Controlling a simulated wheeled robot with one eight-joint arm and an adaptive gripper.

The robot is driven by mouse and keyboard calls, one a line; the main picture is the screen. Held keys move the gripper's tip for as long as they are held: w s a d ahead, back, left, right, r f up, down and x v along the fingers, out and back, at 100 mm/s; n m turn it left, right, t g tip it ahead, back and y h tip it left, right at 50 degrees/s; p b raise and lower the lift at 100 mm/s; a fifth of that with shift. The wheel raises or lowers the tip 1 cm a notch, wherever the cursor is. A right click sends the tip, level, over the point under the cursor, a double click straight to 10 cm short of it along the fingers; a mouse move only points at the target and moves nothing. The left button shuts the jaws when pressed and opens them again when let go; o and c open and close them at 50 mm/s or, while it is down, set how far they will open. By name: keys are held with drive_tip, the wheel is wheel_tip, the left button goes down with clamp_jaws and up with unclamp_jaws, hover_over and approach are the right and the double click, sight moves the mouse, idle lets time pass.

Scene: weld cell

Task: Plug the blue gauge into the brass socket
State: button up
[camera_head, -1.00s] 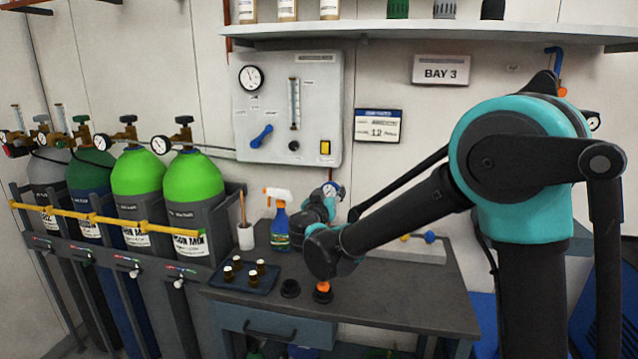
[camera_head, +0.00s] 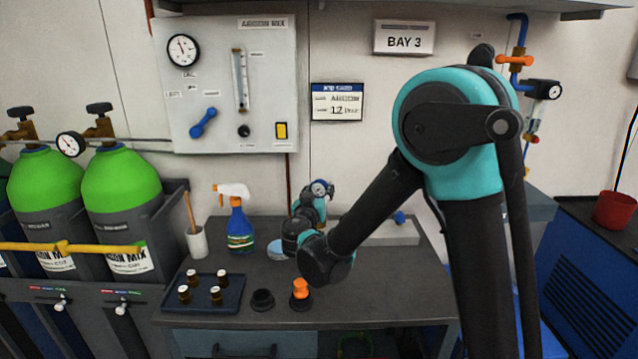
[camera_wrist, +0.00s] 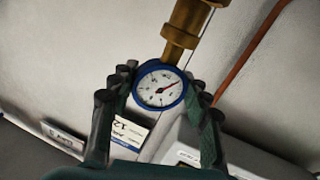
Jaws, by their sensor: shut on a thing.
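The blue gauge (camera_wrist: 160,88), with a white dial and red needle, sits between the fingers of my gripper (camera_wrist: 162,80) in the wrist view. My gripper is shut on it, with a finger at each side. A stepped brass fitting (camera_wrist: 183,28) adjoins the gauge's far edge; I cannot tell whether it is the gauge's stem or the socket. In the head view, the small gauge (camera_head: 320,187) shows at the tip of my gripper (camera_head: 314,193), above the bench's back. I cannot clearly make out the brass socket there.
The bench (camera_head: 400,285) holds a spray bottle (camera_head: 239,228), a tray (camera_head: 232,300) with several small bottles, a black ring (camera_head: 262,300) and an orange-topped piece (camera_head: 301,289). A white box (camera_head: 385,230) stands behind my arm.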

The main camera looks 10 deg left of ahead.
drive_tip(key=shift+f, duration=0.8)
drive_tip(key=shift+f, duration=0.55)
idle(0.9)
drive_tip(key=o, duration=1.2)
drive_tip(key=shift+c, duration=0.2)
drive_tip(key=shift+s, duration=0.1)
drive_tip(key=s, duration=1.1)
drive_tip(key=shift+d, duration=0.15)
